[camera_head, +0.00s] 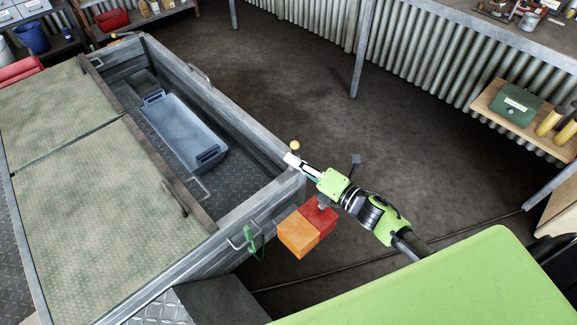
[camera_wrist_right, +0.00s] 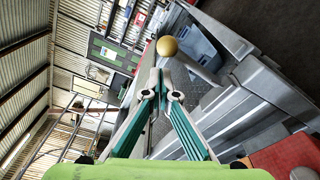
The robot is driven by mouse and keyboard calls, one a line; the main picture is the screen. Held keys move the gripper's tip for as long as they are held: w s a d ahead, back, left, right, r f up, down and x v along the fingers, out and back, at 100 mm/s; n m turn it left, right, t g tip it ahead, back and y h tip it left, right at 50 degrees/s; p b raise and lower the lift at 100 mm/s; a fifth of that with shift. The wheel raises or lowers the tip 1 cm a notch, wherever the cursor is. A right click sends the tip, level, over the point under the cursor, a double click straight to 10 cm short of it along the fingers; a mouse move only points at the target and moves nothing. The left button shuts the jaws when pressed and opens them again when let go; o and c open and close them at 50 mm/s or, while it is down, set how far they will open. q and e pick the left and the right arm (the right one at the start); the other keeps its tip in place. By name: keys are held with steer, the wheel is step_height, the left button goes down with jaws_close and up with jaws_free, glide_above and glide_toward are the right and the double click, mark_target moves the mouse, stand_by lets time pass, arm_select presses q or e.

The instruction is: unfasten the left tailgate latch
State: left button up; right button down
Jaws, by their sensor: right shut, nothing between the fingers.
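A round gold knob (camera_head: 295,145) shows at the near right corner of the grey cargo bed (camera_head: 235,212), close to the tip of my right gripper (camera_head: 292,159). In the right wrist view the knob (camera_wrist_right: 167,46) appears just beyond the fingertips (camera_wrist_right: 161,93), with a small gap in the picture. My right gripper is shut with nothing between its fingers. The latch body under the knob is hidden or too small to make out. My left gripper is not in view.
A green strap (camera_head: 254,246) hangs from a handle on the bed. A blue-grey bin (camera_head: 180,132) lies inside the bed. Open dark floor (camera_head: 300,95) lies beyond.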

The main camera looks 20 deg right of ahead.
steer(key=shift+w+d+r+m, duration=0.1)
steer(key=shift+w+d+m, duration=0.25)
steer(key=shift+d, duration=0.45)
steer(key=shift+d, duration=0.1)
